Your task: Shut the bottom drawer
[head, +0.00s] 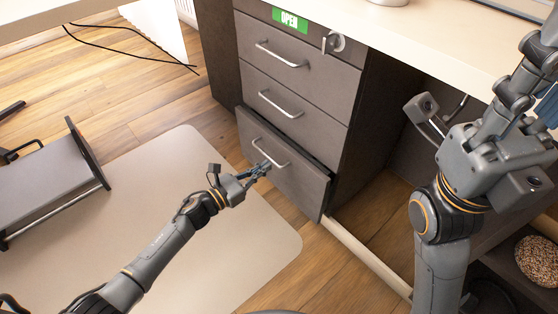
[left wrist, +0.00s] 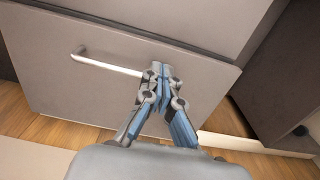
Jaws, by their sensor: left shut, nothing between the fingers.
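The bottom drawer (head: 298,184) of the grey drawer unit stands slightly out from the two drawers above it. Its front has a silver bar handle (head: 270,155). My left gripper (head: 264,167) is shut and empty, its tips at the drawer front close to the handle. In the left wrist view, the shut fingertips (left wrist: 160,72) lie over the drawer front (left wrist: 55,75), by the right end of the handle (left wrist: 100,65). I cannot tell whether they touch. My right gripper (head: 535,75) is raised at the right, cut off by the frame edge.
The upper drawers (head: 300,60) look closed, with a green OPEN sign (head: 290,20) above. A desk top (head: 440,50) overhangs on the right. A grey stool-like piece (head: 45,185) stands at the left on a pale mat (head: 140,200). A speckled ball (head: 537,262) sits at the right.

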